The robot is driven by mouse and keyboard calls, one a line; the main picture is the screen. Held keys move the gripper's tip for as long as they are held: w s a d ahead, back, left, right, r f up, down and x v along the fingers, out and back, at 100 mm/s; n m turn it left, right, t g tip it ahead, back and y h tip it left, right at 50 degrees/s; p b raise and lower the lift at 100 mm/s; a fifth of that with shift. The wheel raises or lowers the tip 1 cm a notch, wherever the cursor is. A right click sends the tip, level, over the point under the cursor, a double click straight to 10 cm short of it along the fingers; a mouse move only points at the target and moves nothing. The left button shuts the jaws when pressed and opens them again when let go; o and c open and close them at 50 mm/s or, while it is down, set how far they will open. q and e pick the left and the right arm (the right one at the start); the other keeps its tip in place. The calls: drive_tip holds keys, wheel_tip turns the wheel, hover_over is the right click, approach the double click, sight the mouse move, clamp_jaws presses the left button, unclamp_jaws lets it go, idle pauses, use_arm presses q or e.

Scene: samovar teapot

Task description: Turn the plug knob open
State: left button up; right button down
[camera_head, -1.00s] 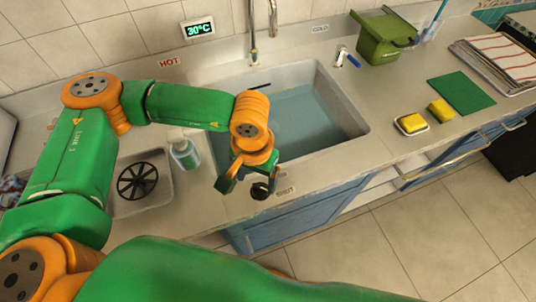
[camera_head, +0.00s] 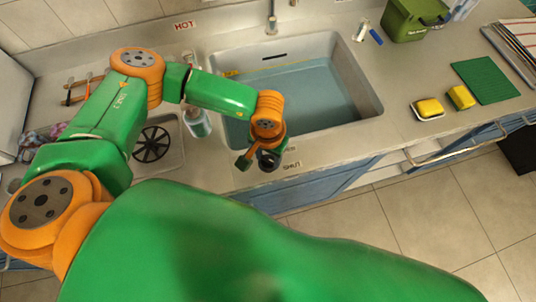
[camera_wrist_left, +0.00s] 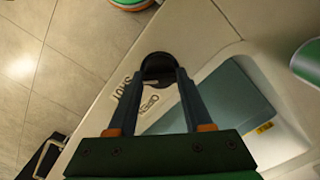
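The plug knob (camera_head: 268,162) is a small dark round knob on the counter at the sink's front left corner. A SHUT label (camera_head: 291,167) is beside it, and an OPEN label (camera_wrist_left: 150,104) shows in the left wrist view. My left gripper (camera_head: 257,162) is at the knob. In the left wrist view my left gripper's fingers (camera_wrist_left: 164,74) are spread apart, with the dark knob (camera_wrist_left: 158,64) at and between their tips. Contact is unclear. The knob's pointing direction is hidden. My right gripper is not in view.
The sink (camera_head: 372,108) holds bluish water. A bottle (camera_head: 198,124) and a basin with a black wheel-like rack (camera_head: 151,144) are left of the gripper. Yellow sponges (camera_head: 429,108), a green mat (camera_head: 486,80) and a green bin (camera_head: 412,20) are at right. The front counter right of the knob is clear.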

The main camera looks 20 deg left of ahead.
use_arm(q)
clamp_jaws()
drive_tip(key=shift+f+n+b, duration=0.2)
drive_tip(key=shift+n+b, duration=0.6)
drive_tip(key=shift+b, duration=0.15)
drive_tip(key=n+b, duration=1.2)
drive_tip(key=b, duration=0.2)
drive_tip(key=shift+r+n+b, duration=0.2)
drive_tip(key=shift+n+b, duration=1.7)
drive_tip(key=shift+n, duration=0.3)
drive_tip(key=o, duration=0.9)
unclamp_jaws()
drive_tip(key=shift+c, duration=0.2)
